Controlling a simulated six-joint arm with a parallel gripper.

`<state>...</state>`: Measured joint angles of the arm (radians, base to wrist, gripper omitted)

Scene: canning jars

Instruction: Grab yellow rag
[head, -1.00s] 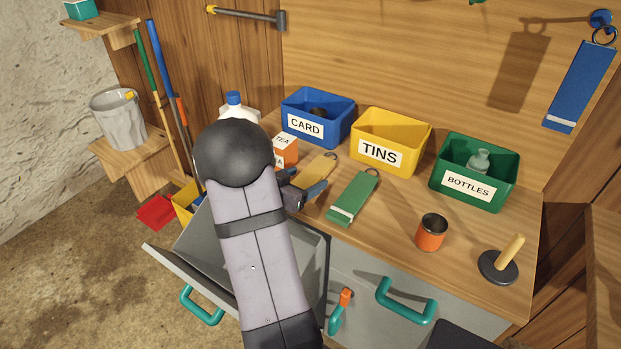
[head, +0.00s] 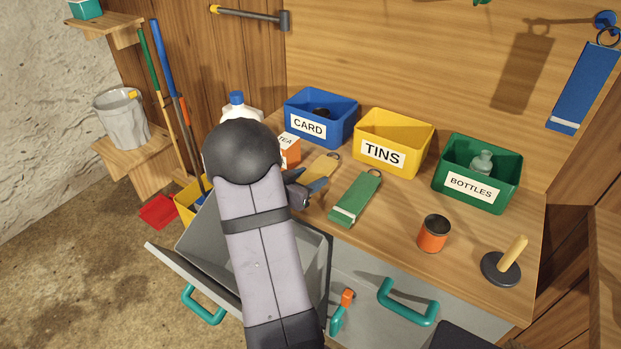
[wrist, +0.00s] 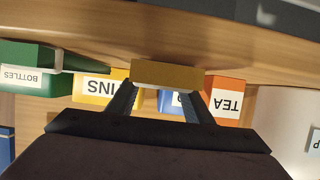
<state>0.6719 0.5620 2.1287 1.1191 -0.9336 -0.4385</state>
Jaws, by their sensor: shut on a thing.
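The yellow rag (head: 321,167) has a ring at its far end and lies along the bench behind the green rag's left side in the head view. My gripper (head: 312,186) is at its near end, with its dark fingers shut on it. In the wrist view the rag (wrist: 167,74) shows as a flat tan-yellow strip with a pale edge between the fingertips of my gripper (wrist: 162,92). My arm hides part of the gripper in the head view. I cannot tell whether the rag is lifted off the bench.
A green rag (head: 354,199) lies just right of the gripper. A tea box (head: 290,152) and a white bottle (head: 240,112) stand behind. Blue (head: 336,135), yellow (head: 409,161) and green (head: 495,195) bins line the back. An orange tin (head: 433,235) stands right. A drawer (head: 190,285) is open below.

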